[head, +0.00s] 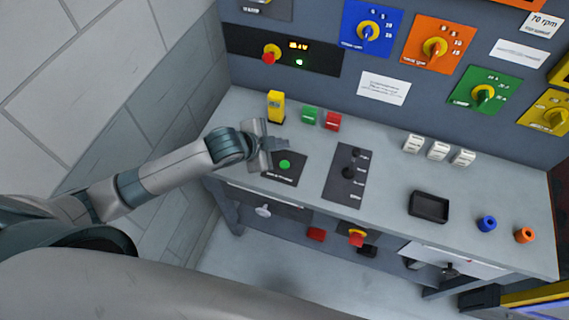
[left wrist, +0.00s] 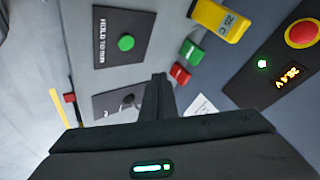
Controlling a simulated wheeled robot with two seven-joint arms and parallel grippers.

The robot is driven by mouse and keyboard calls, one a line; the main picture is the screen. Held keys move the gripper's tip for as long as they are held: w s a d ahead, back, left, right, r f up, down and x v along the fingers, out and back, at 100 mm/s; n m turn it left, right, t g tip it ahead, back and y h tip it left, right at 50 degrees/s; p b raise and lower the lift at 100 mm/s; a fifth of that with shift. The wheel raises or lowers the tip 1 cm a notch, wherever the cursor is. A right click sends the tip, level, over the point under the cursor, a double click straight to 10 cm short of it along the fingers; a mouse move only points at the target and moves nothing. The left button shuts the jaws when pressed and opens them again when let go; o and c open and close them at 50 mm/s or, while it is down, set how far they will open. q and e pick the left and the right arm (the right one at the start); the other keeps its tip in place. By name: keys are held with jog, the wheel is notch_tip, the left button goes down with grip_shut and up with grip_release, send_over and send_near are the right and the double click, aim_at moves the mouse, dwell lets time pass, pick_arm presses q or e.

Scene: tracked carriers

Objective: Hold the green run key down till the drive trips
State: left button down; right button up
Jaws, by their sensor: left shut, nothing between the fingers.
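The green run key (head: 285,164) is a round green button on a dark plate (head: 272,175) at the left of the bench top. In the left wrist view the key (left wrist: 126,42) stands beside a "HOLD TO RUN" label, uncovered. My left gripper (head: 283,144) is shut and empty, just behind the key in the head view. In the left wrist view its fingertips (left wrist: 158,77) are apart from the key, to its lower right. My right gripper is not in view.
A yellow meter (head: 275,106), a green block (head: 310,114) and a red block (head: 332,121) stand behind the plate. A lever plate (head: 346,174) lies to its right. The wall panel has a lit display (left wrist: 291,76), a green lamp (left wrist: 262,64) and a red button (left wrist: 302,33).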

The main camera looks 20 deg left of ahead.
pick_arm(q)
jog(key=f, duration=0.1)
jog(key=b, duration=0.5)
send_over(287, 162)
jog(key=s+a, duration=0.1)
jog(key=s, duration=0.1)
notch_tip(287, 162, down, 4)
jog(key=shift+s+a+f, duration=0.1)
jog(key=shift+f, duration=0.1)
jog(key=shift+f+b, duration=0.5)
jog(key=shift+f, duration=0.7)
jog(key=shift+f, duration=0.4)
dwell(0.4)
jog(key=shift+f, duration=0.55)
dwell(4.1)
